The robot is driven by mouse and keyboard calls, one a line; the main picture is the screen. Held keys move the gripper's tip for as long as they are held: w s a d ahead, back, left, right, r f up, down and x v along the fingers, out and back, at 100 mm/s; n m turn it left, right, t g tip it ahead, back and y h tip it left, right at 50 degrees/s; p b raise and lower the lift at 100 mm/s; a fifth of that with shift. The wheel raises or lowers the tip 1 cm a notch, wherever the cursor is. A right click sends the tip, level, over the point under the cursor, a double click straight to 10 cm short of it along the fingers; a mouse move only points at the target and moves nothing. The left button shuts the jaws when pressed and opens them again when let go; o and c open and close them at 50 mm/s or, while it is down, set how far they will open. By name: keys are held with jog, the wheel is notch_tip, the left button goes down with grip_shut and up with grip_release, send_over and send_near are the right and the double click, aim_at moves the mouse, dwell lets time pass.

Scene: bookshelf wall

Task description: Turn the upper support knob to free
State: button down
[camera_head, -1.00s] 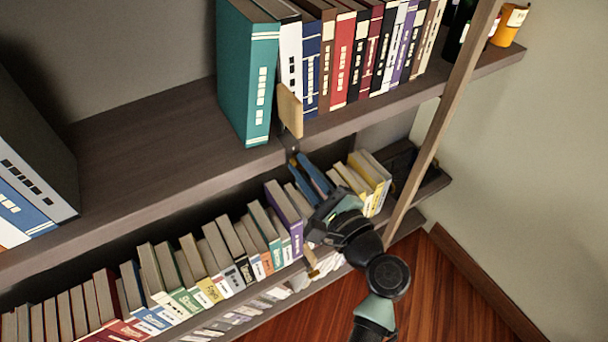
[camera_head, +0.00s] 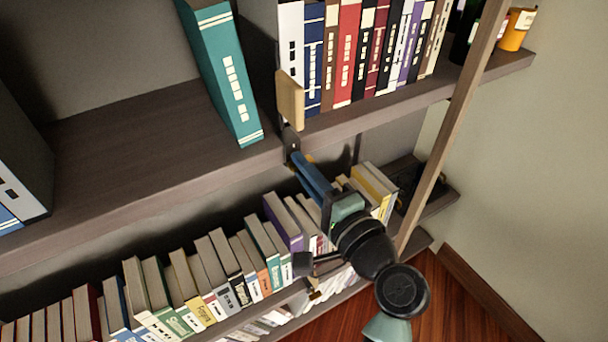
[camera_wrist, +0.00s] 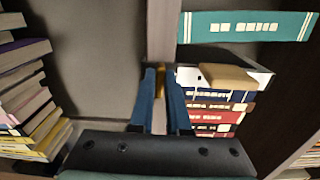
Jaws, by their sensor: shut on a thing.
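The upper support is a tan wooden plate (camera_head: 290,98) standing at the upper shelf's front edge, before the white book. A dark bracket (camera_head: 290,142) sits under it on the shelf edge. The upper support knob, a small brass-coloured piece (camera_wrist: 160,80), shows between my blue fingers in the wrist view. My gripper (camera_head: 298,160) reaches up from below, its fingertips at the shelf edge just under the bracket, shut on the knob. The fingers (camera_wrist: 161,92) hide most of the knob, so its turn angle cannot be told. The tan plate also shows in the wrist view (camera_wrist: 226,76).
A teal book (camera_head: 222,75) leans left, with a gap between it and the upright book row. A wooden post (camera_head: 440,150) stands to the right of my arm. Books fill the lower shelf below my gripper. The upper shelf's left middle (camera_head: 130,130) is bare.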

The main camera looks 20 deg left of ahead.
jog(key=shift+n, duration=0.3)
jog(key=c, duration=0.9)
grip_release()
jog(key=b+v, duration=0.1)
jog(key=v, duration=1.2)
